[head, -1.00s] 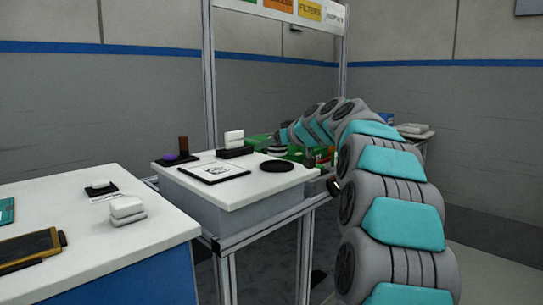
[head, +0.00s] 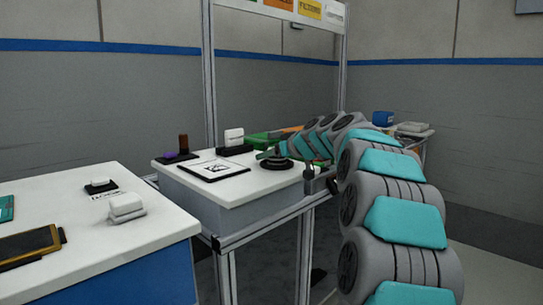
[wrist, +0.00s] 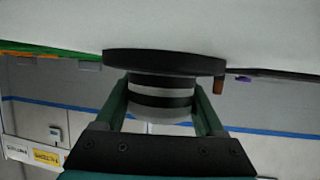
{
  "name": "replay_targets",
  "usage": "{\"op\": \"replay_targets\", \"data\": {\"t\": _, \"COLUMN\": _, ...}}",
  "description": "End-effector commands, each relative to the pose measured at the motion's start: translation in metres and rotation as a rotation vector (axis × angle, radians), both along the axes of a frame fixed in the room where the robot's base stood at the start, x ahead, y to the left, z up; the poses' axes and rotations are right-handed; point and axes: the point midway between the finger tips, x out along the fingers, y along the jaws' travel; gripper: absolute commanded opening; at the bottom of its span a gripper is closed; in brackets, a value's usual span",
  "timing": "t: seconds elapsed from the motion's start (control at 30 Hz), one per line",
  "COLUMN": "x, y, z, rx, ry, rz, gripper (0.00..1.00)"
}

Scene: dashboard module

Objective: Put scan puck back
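The scan puck (wrist: 160,97), a short cylinder with black and white bands, sits between the two green fingers of my gripper (wrist: 163,112) in the wrist view. The fingers flank it closely on both sides and look shut on it. The puck's dark end meets the round black pad (wrist: 165,62), with no clear gap visible. In the head view, my gripper (head: 276,152) is over the black pad (head: 276,164) at the right of the white bench top. The puck is small and dark there, partly hidden by the gripper.
On the same bench top (head: 225,188) are a framed sheet (head: 213,171), a white block on a black stand (head: 234,138), and a brown cylinder with a purple item (head: 182,150). Green bins (head: 258,139) stand behind. A nearer table (head: 165,225) holds white blocks (head: 125,206).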

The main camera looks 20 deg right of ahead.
Motion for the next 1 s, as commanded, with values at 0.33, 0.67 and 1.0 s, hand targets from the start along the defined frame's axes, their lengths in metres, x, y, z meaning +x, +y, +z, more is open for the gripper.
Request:
{"op": "replay_targets", "data": {"t": 0.33, "x": 0.000, "y": 0.000, "z": 0.000, "rx": 0.000, "ry": 0.000, "rz": 0.000, "gripper": 1.00}}
{"op": "replay_targets", "data": {"t": 0.67, "x": -0.005, "y": -0.001, "z": 0.005, "rx": 0.000, "ry": -0.001, "rz": 0.000, "gripper": 1.00}}
{"op": "replay_targets", "data": {"t": 1.0, "x": -0.066, "y": -0.013, "z": 0.031, "rx": -0.001, "ry": -0.004, "rz": -0.001, "gripper": 1.00}}
